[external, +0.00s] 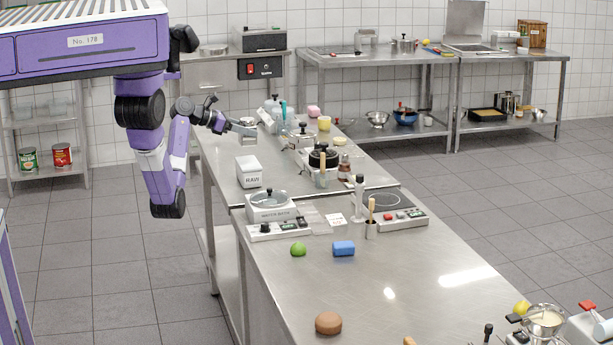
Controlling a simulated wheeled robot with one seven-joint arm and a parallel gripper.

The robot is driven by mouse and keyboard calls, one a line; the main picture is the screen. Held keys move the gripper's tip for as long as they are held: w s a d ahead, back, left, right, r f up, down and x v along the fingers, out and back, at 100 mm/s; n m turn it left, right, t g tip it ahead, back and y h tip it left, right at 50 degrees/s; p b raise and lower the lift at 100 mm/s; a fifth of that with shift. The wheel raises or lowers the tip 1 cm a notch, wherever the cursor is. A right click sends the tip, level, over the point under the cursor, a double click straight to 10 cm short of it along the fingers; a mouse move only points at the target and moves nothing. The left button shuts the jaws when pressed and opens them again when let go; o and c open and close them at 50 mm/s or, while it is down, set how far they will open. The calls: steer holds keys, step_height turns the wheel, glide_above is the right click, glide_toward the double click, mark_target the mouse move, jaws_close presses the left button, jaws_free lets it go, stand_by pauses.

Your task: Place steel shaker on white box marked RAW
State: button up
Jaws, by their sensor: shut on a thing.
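My gripper (238,126) reaches in from the left over the far table. It is shut on a small grey steel shaker (248,138) and holds it above and behind the white box. The white box (249,173) stands near the left edge of the table with dark lettering on its front, which seems to read RAW. A gap shows between the shaker and the box in the picture. The fingertips are too small to see clearly.
A pot (323,157), a brown bottle (344,167) and other kitchenware stand right of the box. A white appliance with a glass lid (270,205) stands in front of it.

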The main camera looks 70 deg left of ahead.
mark_target(247, 146)
steer(key=shift+f, duration=3.15)
steer(key=o, duration=1.5)
steer(key=shift+f, duration=0.15)
steer(key=shift+s+r, duration=0.15)
steer(key=shift+r, duration=0.05)
steer(key=v, duration=1.1)
steer(key=shift+s+r, duration=0.2)
steer(key=shift+s, duration=0.1)
